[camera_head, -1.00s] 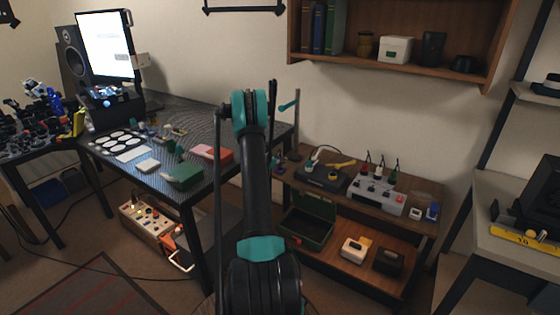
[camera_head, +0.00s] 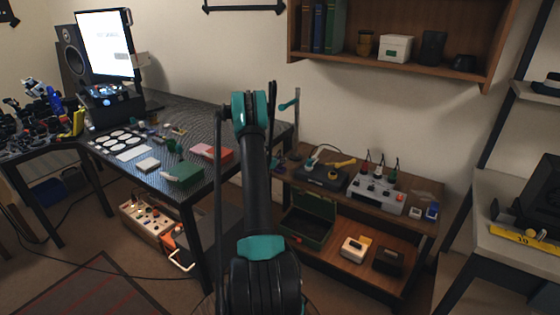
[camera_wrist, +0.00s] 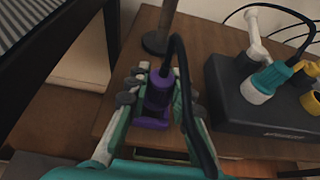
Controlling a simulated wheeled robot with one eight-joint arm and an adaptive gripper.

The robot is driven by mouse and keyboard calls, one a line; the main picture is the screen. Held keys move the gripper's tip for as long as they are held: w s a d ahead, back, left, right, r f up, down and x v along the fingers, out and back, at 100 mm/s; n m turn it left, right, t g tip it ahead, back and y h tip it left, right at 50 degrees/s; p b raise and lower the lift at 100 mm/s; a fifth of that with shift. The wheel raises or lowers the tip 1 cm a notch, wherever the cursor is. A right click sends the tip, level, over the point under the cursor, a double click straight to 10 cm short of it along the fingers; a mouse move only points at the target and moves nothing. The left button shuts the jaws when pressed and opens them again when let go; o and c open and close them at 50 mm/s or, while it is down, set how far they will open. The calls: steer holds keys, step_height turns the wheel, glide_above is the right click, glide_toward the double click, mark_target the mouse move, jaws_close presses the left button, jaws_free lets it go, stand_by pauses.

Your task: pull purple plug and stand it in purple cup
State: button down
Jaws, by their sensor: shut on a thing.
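My gripper (camera_wrist: 160,92) is shut on the purple plug (camera_wrist: 158,82) in the wrist view, with grey pads on both sides of it. The plug is upright, and a thick black cable rises from its top and arches to the right. A wider purple piece (camera_wrist: 150,123) shows right below the plug, above the wooden bench top. I cannot tell whether this is the purple cup or part of the plug. In the head view my arm hides most of the gripper and the plug.
A black box (camera_wrist: 275,120) stands right of my gripper, with a teal plug (camera_wrist: 265,82), white plug (camera_wrist: 255,36) and yellow plug (camera_wrist: 310,80). A post on a round base (camera_wrist: 155,42) stands just behind.

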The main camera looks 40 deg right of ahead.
steer(key=shift+f, duration=1.05)
stand_by(0.5)
steer(key=c, duration=1.3)
jaws_free()
steer(key=shift+o, duration=0.2)
